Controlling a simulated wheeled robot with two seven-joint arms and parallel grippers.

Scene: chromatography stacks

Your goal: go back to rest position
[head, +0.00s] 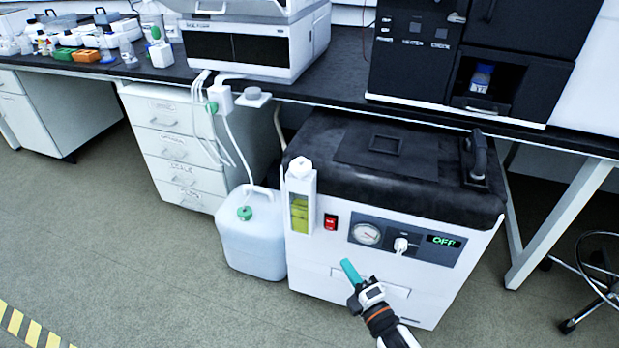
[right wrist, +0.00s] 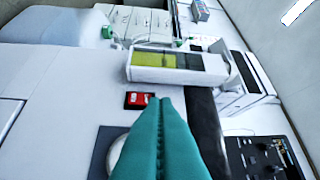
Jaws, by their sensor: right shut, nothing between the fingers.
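My right gripper (head: 349,270) comes in from the bottom of the head view, in front of the white front of the vacuum pump unit (head: 320,268). Its teal fingers are closed together with nothing between them; they also show in the right wrist view (right wrist: 158,115). In the wrist view the fingertips appear just below the red switch (right wrist: 139,100); whether they touch anything I cannot tell. In the head view the red switch (head: 330,221) sits above and left of the fingertips, and the panel display (head: 443,241) reads OFF. My left gripper is not in view.
A white jug (head: 250,240) with tubing stands on the floor left of the unit. A bottle of yellow-green liquid (head: 300,212) is mounted on the unit's left corner. The bench (head: 345,70) carries instruments above. A stool (head: 597,290) stands at the right. Floor at the lower left is clear.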

